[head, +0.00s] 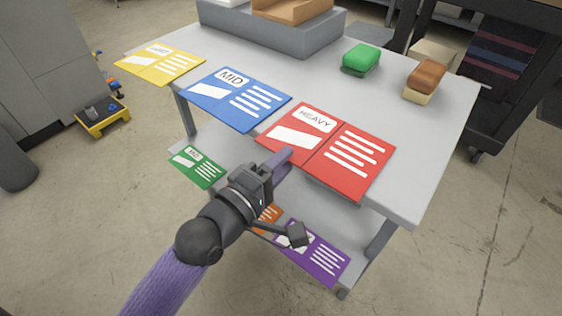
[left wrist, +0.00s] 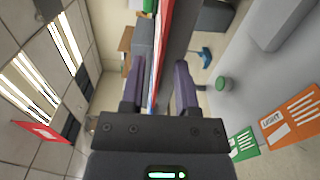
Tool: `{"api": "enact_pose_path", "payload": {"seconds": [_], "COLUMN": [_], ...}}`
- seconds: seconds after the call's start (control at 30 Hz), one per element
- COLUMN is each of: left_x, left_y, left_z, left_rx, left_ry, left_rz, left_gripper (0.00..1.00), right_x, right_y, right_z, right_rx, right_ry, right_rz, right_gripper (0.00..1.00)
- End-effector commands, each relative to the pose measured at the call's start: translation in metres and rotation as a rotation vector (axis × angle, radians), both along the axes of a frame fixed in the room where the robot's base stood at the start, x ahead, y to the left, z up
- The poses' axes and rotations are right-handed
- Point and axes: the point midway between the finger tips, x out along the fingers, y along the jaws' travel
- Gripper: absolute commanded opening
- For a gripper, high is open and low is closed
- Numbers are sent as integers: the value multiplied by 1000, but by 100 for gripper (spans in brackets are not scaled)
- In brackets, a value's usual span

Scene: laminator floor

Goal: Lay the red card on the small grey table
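The red card (head: 330,150), marked HEAVY, lies flat on the large grey table (head: 432,150), with its near edge out over the table's front edge. My left gripper (head: 284,160) is at the card's near left corner. In the left wrist view its two fingers (left wrist: 159,90) stand apart, with the card's thin red edge (left wrist: 164,40) between them, nearer the left finger. I cannot see whether either finger touches it. My right gripper is out of view. I cannot make out a separate small grey table in these frames.
A blue card (head: 238,98) and a yellow card (head: 160,64) lie left of the red one. Green (head: 198,166), orange (head: 268,214) and purple (head: 312,252) cards lie on the lower shelf. A green block (head: 361,58), a brown block (head: 426,78) and a grey tray (head: 270,36) stand farther back.

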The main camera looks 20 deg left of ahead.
Motion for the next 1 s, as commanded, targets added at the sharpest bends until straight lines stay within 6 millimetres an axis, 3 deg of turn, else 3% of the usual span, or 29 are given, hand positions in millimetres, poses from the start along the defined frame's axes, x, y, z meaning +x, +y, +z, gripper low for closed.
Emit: {"api": "enact_pose_path", "payload": {"seconds": [0.17,0.27,0.5,0.7,0.93,1.0], "left_x": [0,-10,-70,-104,-113,-112], "left_y": [0,4,25,38,42,48], "left_z": [2,4,4,3,1,-22], "left_rx": [0,1,5,2,5,82], "left_ry": [-1,3,8,3,3,41], "left_rz": [0,1,-1,0,3,23], "left_gripper": [39,39,39,39,39,39], "right_x": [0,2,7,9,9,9], "right_y": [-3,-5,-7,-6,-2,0], "right_z": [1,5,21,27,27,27], "right_rx": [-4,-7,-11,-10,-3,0], "right_ry": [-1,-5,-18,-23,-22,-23], "right_rz": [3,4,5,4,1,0], "right_gripper": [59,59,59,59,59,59]}}
